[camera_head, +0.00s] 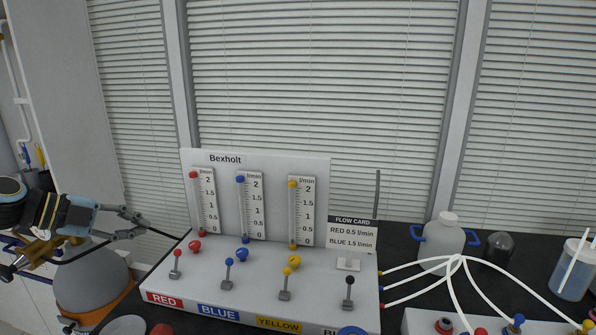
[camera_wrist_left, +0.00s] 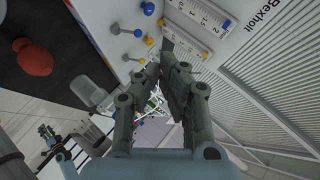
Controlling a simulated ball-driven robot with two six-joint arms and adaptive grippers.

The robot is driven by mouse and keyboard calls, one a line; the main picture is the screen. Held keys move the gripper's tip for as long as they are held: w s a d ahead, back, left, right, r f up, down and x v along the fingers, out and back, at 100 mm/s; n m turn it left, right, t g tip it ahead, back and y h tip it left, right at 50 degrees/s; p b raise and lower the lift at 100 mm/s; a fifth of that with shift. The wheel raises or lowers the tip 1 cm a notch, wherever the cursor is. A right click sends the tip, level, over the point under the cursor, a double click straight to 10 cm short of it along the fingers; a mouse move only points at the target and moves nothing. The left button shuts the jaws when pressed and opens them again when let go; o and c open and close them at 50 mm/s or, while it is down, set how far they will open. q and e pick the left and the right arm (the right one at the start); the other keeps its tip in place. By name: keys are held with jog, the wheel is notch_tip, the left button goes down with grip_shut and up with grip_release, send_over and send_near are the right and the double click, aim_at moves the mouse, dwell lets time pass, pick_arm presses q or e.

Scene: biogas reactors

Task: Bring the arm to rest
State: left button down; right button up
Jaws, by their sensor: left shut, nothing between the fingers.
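My left gripper (camera_head: 150,229) comes in from the left edge in the head view. Its thin fingers are shut and empty, just left of the white Bexholt flow panel (camera_head: 220,270). In the left wrist view the fingers (camera_wrist_left: 164,72) reach up from the bottom, with nothing held between them. Part of the panel, with its scales and knobs, shows beyond them at the top. My right gripper does not show in the head view.
The panel carries several levers and scale tubes; a flow card (camera_head: 353,235) stands on it. A white bottle (camera_head: 443,240), white hoses (camera_head: 480,287) and a beaker (camera_head: 572,273) are at right. A rounded grey vessel (camera_head: 92,278) sits below my left arm.

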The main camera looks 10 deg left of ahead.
pick_arm(q)
jog(key=s+d+r+n+t+y, duration=0.2)
jog(key=d+r+n+t+y, duration=0.2)
jog(key=r+n+t+y, duration=0.6)
jog(key=s+f+n+g+y, duration=0.3)
jog(key=s+f+n+g, duration=0.65)
jog(key=s, duration=0.65)
jog(key=s+d+f+n+g+h, duration=0.1)
jog(key=s+d+f+g+h, duration=0.2)
jog(key=s, duration=0.5)
jog(key=s+d+f+g+h, duration=0.1)
jog(key=s+d+f+g, duration=0.1)
jog(key=s+d, duration=0.5)
jog(key=s+a+f+g+b, duration=0.15)
jog(key=f+b, duration=0.35)
jog(key=f, duration=1.2)
jog(key=a+f+b, duration=0.2)
jog(key=f+b, duration=0.2)
jog(key=f, duration=1.2)
jog(key=s+f+b, duration=0.4)
jog(key=s+f, duration=0.6)
jog(key=f, duration=0.3)
jog(key=s+a+f+g+b, duration=0.1)
jog(key=s+f+b, duration=0.4)
jog(key=s+f, duration=0.4)
notch_tip(320, 180, down, 5)
jog(key=shift+s+a+f+n, duration=0.15)
jog(key=shift+s+a+n, duration=0.1)
jog(key=shift+s+n, duration=0.2)
